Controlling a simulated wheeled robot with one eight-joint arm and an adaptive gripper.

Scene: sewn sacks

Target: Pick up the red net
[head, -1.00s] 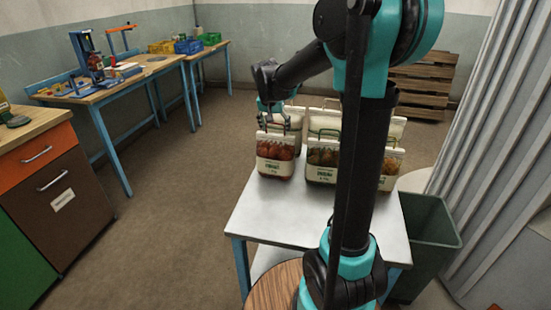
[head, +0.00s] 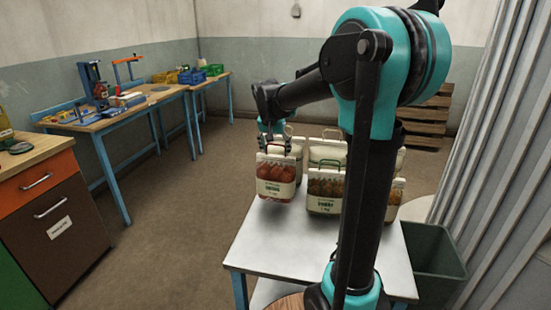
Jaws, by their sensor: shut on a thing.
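The red net (head: 275,188) is a small sack with red-orange contents behind mesh, a white label band and a handle at its top. It hangs upright below my gripper (head: 277,145), at the left of the group of sacks in the head view. My gripper is shut on it at the top, at the handle; the fingertips are small and partly hard to make out. The sack appears slightly above the white table (head: 270,240).
A sack with a green handle (head: 325,189) stands to the right of the red net, with paler sacks (head: 326,152) behind. My arm hides part of the group. A dark green bin (head: 435,255) stands right of the table. The table's front left is clear.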

